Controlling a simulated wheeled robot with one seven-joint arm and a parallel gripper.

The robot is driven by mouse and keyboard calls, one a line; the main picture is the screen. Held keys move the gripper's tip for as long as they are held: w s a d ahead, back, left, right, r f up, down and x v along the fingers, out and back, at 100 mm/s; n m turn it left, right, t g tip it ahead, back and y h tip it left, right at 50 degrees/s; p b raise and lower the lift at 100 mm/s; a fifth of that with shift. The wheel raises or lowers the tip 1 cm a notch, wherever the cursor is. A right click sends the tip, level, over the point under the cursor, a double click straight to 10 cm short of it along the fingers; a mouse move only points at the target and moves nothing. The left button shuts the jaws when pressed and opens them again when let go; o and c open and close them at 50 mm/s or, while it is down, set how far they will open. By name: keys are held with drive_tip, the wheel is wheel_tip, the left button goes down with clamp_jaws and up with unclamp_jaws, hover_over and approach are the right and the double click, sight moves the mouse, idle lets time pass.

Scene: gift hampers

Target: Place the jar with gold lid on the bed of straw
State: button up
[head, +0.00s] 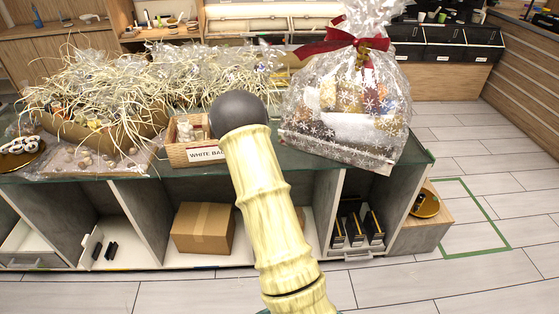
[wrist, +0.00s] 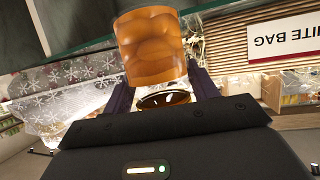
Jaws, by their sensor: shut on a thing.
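The jar (wrist: 150,48) shows in the wrist view as an amber, rounded body. Its gold lid (wrist: 163,99) faces my palm. My gripper (wrist: 161,85) is shut on the jar, with one dark finger on each side near the lid. The bed of straw (head: 95,85) is a wide heap of pale shreds in a shallow brown tray on the left of the counter in the head view. The straw is not clear in the wrist view. The jar and my gripper are hidden in the head view, where a pale jointed column, apparently my arm, fills the middle.
A wicker box (head: 185,152) labelled "WHITE BAG" stands right of the straw. A clear snowflake gift bag (head: 340,145) with a red bow stands further right. A dark plate of white-topped items (head: 18,146) sits at far left. Shelves below hold a cardboard box (head: 203,228).

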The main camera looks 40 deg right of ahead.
drive_tip(key=s+a+f+n+t+y, duration=0.1)
drive_tip(key=a+f+n+y, duration=0.3)
drive_tip(key=a, duration=0.8)
drive_tip(key=s+a+f+n+t+y, duration=0.2)
drive_tip(key=a+f, duration=0.4)
drive_tip(key=a, duration=0.7)
drive_tip(key=s+n+y, duration=0.1)
drive_tip(key=n+y, duration=0.1)
drive_tip(key=shift+y, duration=0.4)
drive_tip(key=shift+w+a, duration=0.1)
drive_tip(key=shift+w, duration=0.05)
